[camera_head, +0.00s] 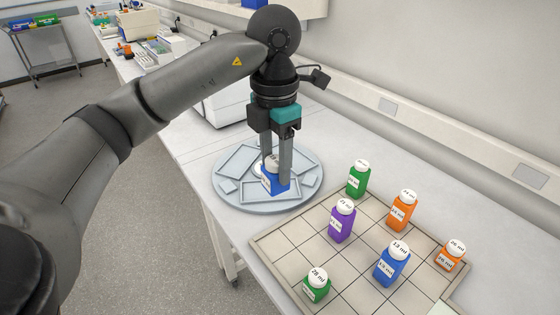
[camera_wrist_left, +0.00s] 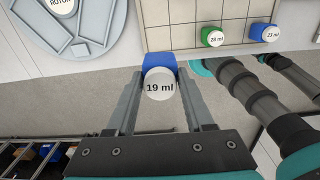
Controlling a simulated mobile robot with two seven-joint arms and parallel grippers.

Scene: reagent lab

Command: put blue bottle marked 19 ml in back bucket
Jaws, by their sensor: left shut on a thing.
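The blue bottle marked 19 ml (camera_wrist_left: 159,82) is gripped between the fingers of my left gripper (camera_wrist_left: 163,100), its white cap with the label facing the wrist camera. In the head view, this blue bottle (camera_head: 276,184) hangs upright below my left gripper (camera_head: 277,172), in front of the round grey-blue rotor (camera_head: 262,207). The wrist view shows floor behind the bottle, with the rotor (camera_wrist_left: 108,50) to its upper left, so it is held up in the air. The rotor carries several shallow buckets; the gripper partly hides those at its back. My right gripper does not show.
A gridded tray (camera_head: 268,243) right of the rotor holds a purple bottle (camera_head: 341,222), another blue bottle (camera_head: 391,265), and several green and orange bottles. A wall with a ledge runs behind the bench. Bench surface (camera_head: 340,135) behind the rotor is clear.

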